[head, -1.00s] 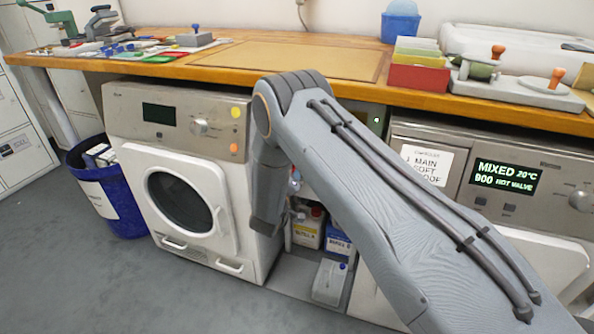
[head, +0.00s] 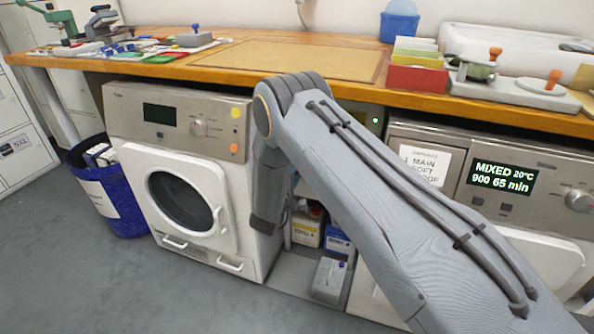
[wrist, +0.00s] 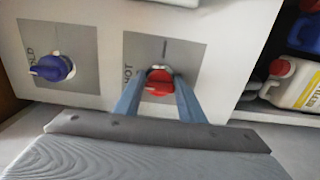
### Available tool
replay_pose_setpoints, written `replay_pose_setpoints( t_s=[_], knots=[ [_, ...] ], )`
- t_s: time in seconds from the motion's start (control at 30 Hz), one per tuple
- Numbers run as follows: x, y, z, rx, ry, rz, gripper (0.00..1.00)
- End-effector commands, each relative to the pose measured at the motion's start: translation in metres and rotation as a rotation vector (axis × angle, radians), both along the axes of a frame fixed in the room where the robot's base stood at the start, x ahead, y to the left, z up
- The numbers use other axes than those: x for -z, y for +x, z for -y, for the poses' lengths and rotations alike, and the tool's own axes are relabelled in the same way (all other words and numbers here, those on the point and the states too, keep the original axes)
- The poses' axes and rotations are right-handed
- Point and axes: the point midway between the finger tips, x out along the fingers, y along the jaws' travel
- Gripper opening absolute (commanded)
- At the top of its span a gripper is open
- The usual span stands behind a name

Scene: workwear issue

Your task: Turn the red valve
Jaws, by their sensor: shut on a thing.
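The red valve (wrist: 159,82) is in the wrist view, on a grey plate (wrist: 188,53) marked HOT on a white panel. My gripper (wrist: 159,88) is shut on the red valve, with one blue finger on each side of it. A blue valve (wrist: 52,67) sits on a second grey plate to the left, marked with letters that look like COLD. In the head view my arm hides both valves and the gripper. The right machine's display (head: 503,177) reads "MIXED 20°C" and "900 65 min".
A wooden counter (head: 225,55) runs above.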

Motion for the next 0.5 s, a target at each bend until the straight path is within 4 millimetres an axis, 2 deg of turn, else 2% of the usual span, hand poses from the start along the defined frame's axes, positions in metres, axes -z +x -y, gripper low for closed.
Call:
replay_pose_setpoints(
  t_s=[0.47, 0.5],
  knots=[
    [0.0012, -0.0007, 0.0005, 0.001, -0.012, -0.007, 0.14],
    [0.0012, -0.0007, 0.0005, 0.001, -0.012, -0.007, 0.41]
  ],
)
